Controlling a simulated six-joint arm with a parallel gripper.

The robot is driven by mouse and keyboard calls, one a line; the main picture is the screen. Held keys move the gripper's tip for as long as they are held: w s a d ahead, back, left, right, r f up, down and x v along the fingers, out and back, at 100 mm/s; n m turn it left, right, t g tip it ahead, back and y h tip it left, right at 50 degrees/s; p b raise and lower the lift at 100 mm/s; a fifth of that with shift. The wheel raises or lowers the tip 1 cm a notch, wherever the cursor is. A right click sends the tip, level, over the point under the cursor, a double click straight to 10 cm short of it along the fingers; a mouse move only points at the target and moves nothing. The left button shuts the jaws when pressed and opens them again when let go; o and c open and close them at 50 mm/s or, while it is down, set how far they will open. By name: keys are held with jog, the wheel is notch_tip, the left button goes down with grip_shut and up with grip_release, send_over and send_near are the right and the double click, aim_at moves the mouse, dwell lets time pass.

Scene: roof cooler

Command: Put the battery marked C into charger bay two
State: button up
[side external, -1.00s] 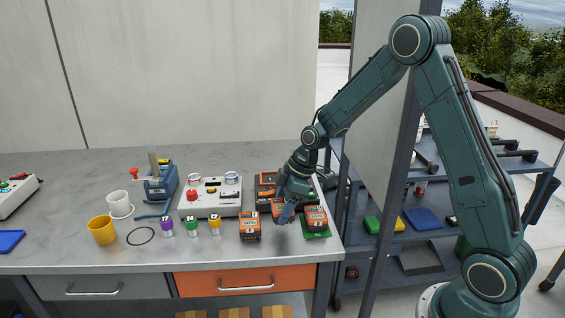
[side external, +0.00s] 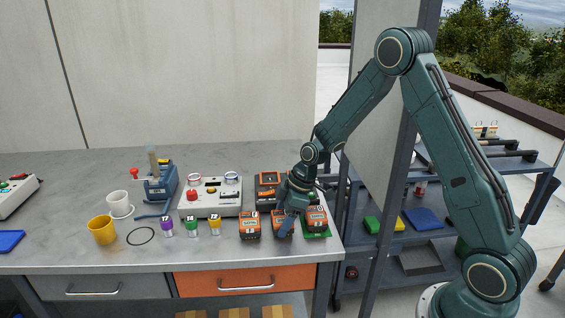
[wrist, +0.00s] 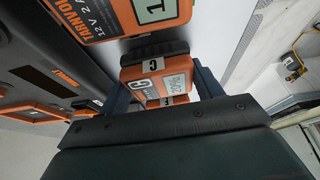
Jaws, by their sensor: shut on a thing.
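My gripper (side external: 285,215) is shut on the orange and black battery marked C (side external: 281,229), in the front row between two similar batteries in the side view. The orange and black charger (side external: 268,180) stands behind, partly hidden by my gripper. In the wrist view a unit with a large 1 label (wrist: 153,10) lies just beyond the battery.
One battery (side external: 249,226) stands to the left and another (side external: 316,216) to the right on a green pad (side external: 318,235). A grey control box (side external: 212,205) and several small colour-capped bottles (side external: 191,227) are further left. The counter's front strip (side external: 150,258) is clear.

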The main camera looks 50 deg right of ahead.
jog(key=o, duration=1.2)
jog(key=shift+o, duration=0.2)
jog(key=v, duration=1.3)
jog(key=shift+d+r, duration=0.2)
jog(key=shift+r, duration=0.15)
